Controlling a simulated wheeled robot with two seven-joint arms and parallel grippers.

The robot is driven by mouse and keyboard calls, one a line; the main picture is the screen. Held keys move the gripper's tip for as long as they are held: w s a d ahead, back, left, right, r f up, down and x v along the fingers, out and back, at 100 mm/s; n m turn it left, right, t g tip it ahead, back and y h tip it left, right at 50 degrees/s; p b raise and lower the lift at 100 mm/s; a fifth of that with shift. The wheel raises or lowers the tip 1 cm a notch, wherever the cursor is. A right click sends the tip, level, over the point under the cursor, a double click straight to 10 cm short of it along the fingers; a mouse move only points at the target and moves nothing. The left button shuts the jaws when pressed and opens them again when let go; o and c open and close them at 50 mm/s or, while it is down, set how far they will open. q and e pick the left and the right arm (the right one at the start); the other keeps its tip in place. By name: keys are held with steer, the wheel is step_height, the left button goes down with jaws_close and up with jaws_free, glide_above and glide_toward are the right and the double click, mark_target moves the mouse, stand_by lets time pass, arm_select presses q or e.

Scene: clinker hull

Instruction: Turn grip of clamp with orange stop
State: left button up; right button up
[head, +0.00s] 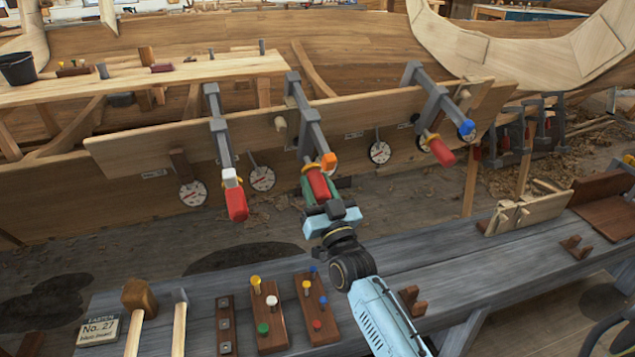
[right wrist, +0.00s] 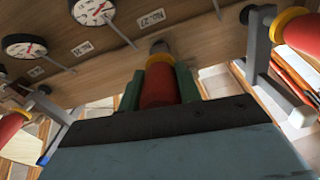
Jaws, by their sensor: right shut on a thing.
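Three grey bar clamps with red grips hold a long plank to the hull. The middle clamp (head: 306,120) has an orange stop (head: 328,162) and a red grip (head: 318,184). My right gripper (head: 318,190) is shut on that red grip; in the right wrist view the grip (right wrist: 158,84) sits between the two green fingers. The left clamp (head: 221,140) has a white stop (head: 231,177) and a red grip (head: 237,205). The right clamp (head: 430,95) has a blue stop (head: 467,128) and a red grip (head: 441,151). My left gripper is not in view.
Round dials (head: 262,178) hang along the plank (head: 140,147), close to the clamps. Below, a grey bench (head: 420,262) carries a mallet (head: 138,300), a hammer (head: 179,315) and wooden peg blocks (head: 316,305). A black bucket (head: 17,68) stands at the far left.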

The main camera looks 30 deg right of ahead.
steer(key=shift+m+p, duration=0.45)
steer(key=shift+m, duration=0.55)
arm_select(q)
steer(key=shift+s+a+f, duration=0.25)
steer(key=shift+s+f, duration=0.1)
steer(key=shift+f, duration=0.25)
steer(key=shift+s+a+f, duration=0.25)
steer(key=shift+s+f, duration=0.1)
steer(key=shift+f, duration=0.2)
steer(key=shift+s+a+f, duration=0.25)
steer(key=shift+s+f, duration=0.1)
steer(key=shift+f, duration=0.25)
arm_select(e)
steer(key=shift+m, duration=0.8)
steer(key=o, duration=1)
steer(key=shift+s+a+f+p, duration=0.1)
steer(key=shift+s+f+p, duration=0.2)
steer(key=shift+s, duration=0.2)
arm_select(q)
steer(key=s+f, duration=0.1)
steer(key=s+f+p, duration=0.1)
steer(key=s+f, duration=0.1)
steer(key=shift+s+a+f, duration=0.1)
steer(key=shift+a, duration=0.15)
arm_select(e)
steer(key=v, duration=1.2)
steer(key=shift+s, duration=0.1)
